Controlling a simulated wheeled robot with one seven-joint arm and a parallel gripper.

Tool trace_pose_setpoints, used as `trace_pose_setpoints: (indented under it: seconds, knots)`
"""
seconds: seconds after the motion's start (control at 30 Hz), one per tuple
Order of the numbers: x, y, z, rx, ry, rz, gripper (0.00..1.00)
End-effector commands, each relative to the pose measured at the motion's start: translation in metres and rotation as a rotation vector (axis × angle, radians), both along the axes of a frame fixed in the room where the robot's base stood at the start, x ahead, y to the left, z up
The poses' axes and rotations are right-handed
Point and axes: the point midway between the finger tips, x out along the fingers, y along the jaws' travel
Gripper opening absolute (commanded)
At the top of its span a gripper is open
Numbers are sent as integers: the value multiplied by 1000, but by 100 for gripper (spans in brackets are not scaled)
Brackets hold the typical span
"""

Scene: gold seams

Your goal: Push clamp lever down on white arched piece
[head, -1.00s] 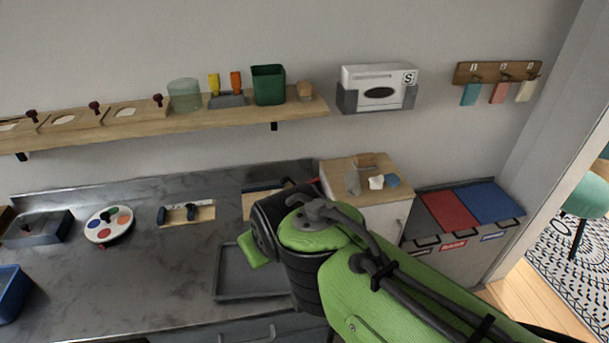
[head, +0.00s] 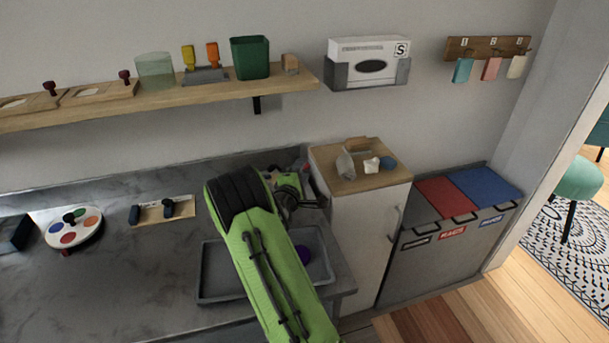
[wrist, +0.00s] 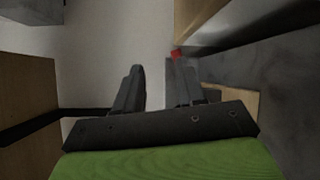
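A pale board (head: 163,209) lies on the grey counter with two dark clamp-like levers on it. Whether these clamps bear the white arched piece is too small to tell. A small white piece (head: 372,165) lies on the wooden-topped cabinet, apart from the board; its shape is unclear. My gripper shows in the wrist view (wrist: 158,85) with its two dark fingers apart and nothing visible between them. In the head view my arm covers the counter right of the board, and the gripper is mostly hidden behind it.
A grey tray (head: 222,284) with a purple item lies under my arm. The wooden-topped cabinet (head: 340,181) stands at the counter's right end, with bins beyond. A round palette (head: 88,226) sits left of the board. A shelf (head: 180,97) runs above. The counter's front left is clear.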

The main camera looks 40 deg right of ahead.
Motion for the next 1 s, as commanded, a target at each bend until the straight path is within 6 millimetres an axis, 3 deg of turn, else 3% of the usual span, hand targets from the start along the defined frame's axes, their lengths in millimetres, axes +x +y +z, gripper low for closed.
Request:
trace_pose_setpoints:
  seconds: [0.03, 0.13, 0.27, 0.6, 0.93, 1.0]
  knots:
    - [4, -3, -21, -61, 57, 28, 39]
    - [10, -5, -34, -138, 121, 70, 39]
    - [15, -10, -35, -159, 134, 81, 39]
    - [47, -61, -34, -156, 130, 77, 39]
    - [52, -67, -35, -154, 133, 81, 39]
    - [52, -67, -35, -154, 133, 81, 30]
